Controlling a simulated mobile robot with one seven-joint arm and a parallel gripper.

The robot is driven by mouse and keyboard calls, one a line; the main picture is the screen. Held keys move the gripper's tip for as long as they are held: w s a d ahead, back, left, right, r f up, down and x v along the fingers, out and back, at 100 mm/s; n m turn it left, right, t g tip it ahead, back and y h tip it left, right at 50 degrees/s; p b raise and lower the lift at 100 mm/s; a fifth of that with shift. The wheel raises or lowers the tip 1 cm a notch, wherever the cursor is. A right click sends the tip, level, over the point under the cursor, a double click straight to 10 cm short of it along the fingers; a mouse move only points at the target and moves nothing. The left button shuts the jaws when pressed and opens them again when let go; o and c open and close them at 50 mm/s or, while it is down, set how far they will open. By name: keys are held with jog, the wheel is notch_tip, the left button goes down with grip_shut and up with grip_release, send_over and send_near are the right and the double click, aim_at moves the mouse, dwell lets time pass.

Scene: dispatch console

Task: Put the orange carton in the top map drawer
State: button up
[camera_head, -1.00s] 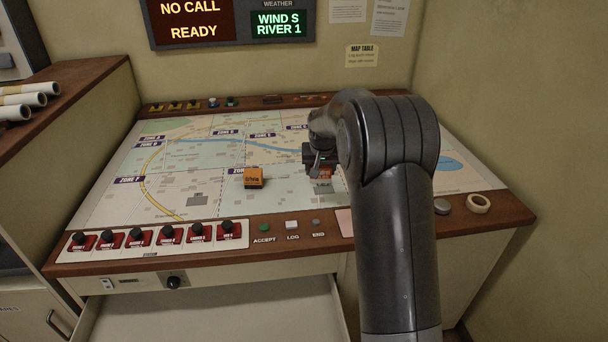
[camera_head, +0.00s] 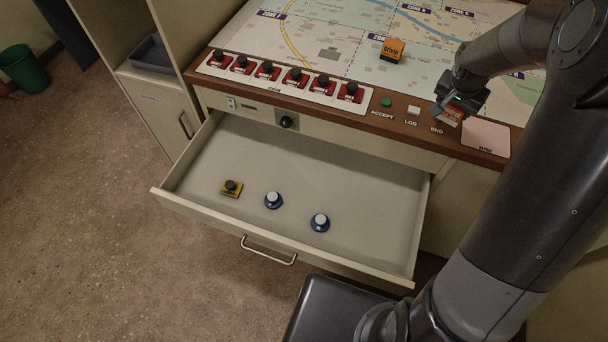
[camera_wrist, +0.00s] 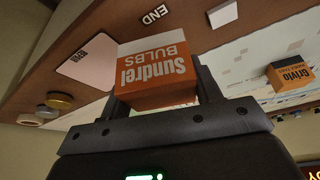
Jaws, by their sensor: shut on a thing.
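My gripper (camera_head: 458,103) is shut on an orange and white carton (camera_wrist: 155,70) marked "Sundrel BULBS". In the head view the held carton (camera_head: 453,114) shows partly beneath my gripper, near the END button at the console's front edge. A second carton (camera_head: 391,50), orange with a dark lower part and marked "Grivlo", stands on the map, left of my gripper; the wrist view shows it too (camera_wrist: 290,74). The map drawer (camera_head: 330,160) below the console top is pulled open, to the left of and below my gripper.
A row of red switches (camera_head: 296,78) lines the console's front edge. A pink pad (camera_head: 486,138) lies right of END.

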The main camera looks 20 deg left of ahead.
jog(key=s+a+f+m, duration=0.1)
jog(key=a+m, duration=0.1)
jog(key=a, duration=0.4)
jog(key=s+a+m+g+h, duration=0.1)
jog(key=s+a+m, duration=0.1)
jog(key=a, duration=0.4)
jog(key=s+a+f+m+h, duration=0.1)
jog(key=a+m, duration=0.1)
jog(key=a, duration=0.4)
jog(key=shift+s+f, duration=0.3)
jog(key=s+a+m+g, duration=0.2)
jog(key=s+a+m, duration=0.15)
jog(key=a, duration=0.25)
jog(key=n+g+y, duration=0.1)
jog(key=n+y, duration=0.7)
jog(key=n, duration=2.3)
send_near(372, 240)
notch_tip(372, 240, up, 3)
jog(key=a, duration=0.3)
jog(key=shift+w+d+f, duration=0.1)
jog(key=shift+f, duration=0.6)
jog(key=shift+w+d+f, duration=0.1)
jog(key=shift+f, duration=3.45)
